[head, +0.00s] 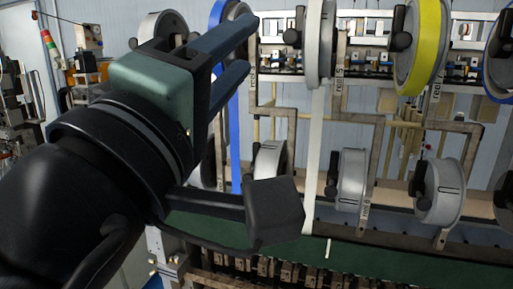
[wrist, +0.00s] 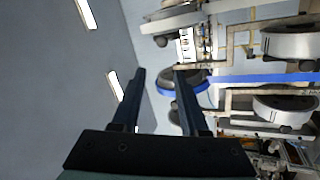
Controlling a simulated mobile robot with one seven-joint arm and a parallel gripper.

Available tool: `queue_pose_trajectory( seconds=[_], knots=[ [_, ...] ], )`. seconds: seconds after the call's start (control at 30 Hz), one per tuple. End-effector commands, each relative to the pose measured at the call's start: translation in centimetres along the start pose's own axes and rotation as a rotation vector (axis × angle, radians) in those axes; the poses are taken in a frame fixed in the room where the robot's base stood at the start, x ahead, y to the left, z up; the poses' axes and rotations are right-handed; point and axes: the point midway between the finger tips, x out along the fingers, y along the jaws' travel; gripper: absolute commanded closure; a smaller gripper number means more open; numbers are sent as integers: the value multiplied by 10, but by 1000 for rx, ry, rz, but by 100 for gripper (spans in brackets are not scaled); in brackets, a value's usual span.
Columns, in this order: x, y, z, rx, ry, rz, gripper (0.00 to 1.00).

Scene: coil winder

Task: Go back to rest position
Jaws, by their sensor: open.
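My gripper (head: 246,52) is in the upper left middle of the head view, its two dark blue fingers pointing up and to the right. The fingers are apart with nothing between them. In the wrist view my gripper (wrist: 160,74) also shows open and empty, with a reel with a blue rim (wrist: 185,86) beyond the fingertips. In the head view the fingers overlap the blue-rimmed reel (head: 217,12) in the picture; I cannot tell how far apart they are. Part of that reel and its blue band is hidden behind my gripper.
A white-banded reel (head: 313,45) and a yellow-banded reel (head: 427,45) hang on the coil winder right of my gripper. Grey empty reels (head: 351,180) sit lower. A green surface (head: 385,262) runs along the front. A signal light tower (head: 50,45) stands far left.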

Motion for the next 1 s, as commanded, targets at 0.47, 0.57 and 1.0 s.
queue_pose_trajectory(
  seconds=[0.47,0.57,1.0],
  knots=[
    [-48,-14,40,1254,529,7,56],
    [-55,-10,44,1366,578,-9,56],
    [-57,-6,45,1414,600,-19,56]
  ],
)
